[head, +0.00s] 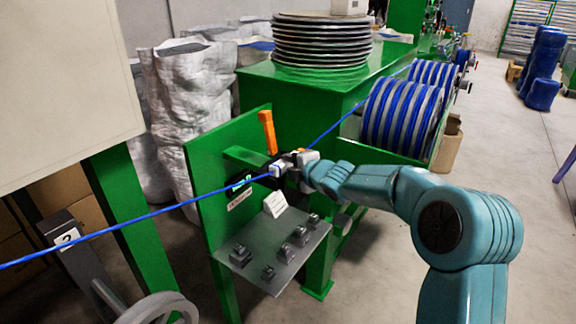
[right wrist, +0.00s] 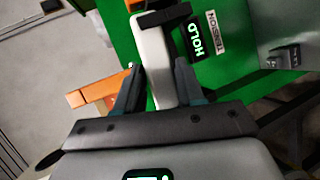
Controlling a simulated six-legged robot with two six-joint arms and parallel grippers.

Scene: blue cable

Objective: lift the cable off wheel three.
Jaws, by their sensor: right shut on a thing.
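The blue cable (head: 150,215) runs taut from the left edge, rising past the green tension panel toward the blue spools. My right gripper (head: 284,168) is at that panel, close to the cable's line. In the right wrist view, my right gripper (right wrist: 160,88) is shut on a pale grey lever (right wrist: 155,58) with a black crosspiece at its end; no cable shows between the fingers. A grey wheel (head: 160,308) is partly cut off at the bottom left, below a post label (head: 66,238) that seems to read 2. I cannot identify wheel three. My left gripper is not in view.
The panel has a display (right wrist: 195,42) lit HOLD, a TENSION label (right wrist: 215,35) and a shelf (head: 262,250) with several dark knobs. An orange handle (head: 268,132) stands above the gripper. Blue spools (head: 400,115) are behind. Open floor (head: 510,150) lies at right.

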